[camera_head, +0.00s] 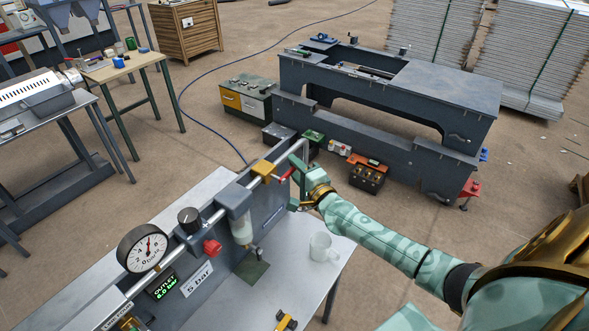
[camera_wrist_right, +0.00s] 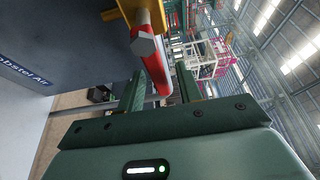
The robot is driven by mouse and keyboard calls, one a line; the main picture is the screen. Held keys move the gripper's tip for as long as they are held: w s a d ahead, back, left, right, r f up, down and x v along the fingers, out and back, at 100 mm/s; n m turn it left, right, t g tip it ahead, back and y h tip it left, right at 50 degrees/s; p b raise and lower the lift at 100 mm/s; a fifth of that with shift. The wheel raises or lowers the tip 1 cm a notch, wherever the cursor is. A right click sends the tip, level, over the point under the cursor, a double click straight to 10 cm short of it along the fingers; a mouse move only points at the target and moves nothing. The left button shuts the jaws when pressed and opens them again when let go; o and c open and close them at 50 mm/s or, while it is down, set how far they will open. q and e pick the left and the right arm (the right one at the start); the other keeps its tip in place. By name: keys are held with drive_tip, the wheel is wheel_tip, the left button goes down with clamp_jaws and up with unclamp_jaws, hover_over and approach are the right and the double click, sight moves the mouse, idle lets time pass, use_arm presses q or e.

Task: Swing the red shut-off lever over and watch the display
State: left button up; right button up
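The red shut-off lever (camera_head: 286,174) sticks out from a yellow valve body (camera_head: 263,168) on the air line along the dark panel. In the right wrist view the lever (camera_wrist_right: 157,68) is red with a white part. My right gripper (camera_head: 295,183) reaches the lever's free end. Its two green fingers (camera_wrist_right: 160,84) stand apart, with the lever's end between them and a gap showing beside it. The display (camera_head: 161,286) shows green text, an outlet reading that looks like 6.0 bar. My left gripper is not in view.
A round gauge (camera_head: 142,248) and a black knob (camera_head: 189,219) sit left of the valve. A red knob (camera_head: 211,247) and a "5 bar" label (camera_head: 197,279) are on the panel. A white mug (camera_head: 322,247) stands on the bench near my right forearm.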

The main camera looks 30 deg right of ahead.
drive_tip(key=shift+w, duration=0.3)
drive_tip(key=shift+s, duration=0.1)
clamp_jaws()
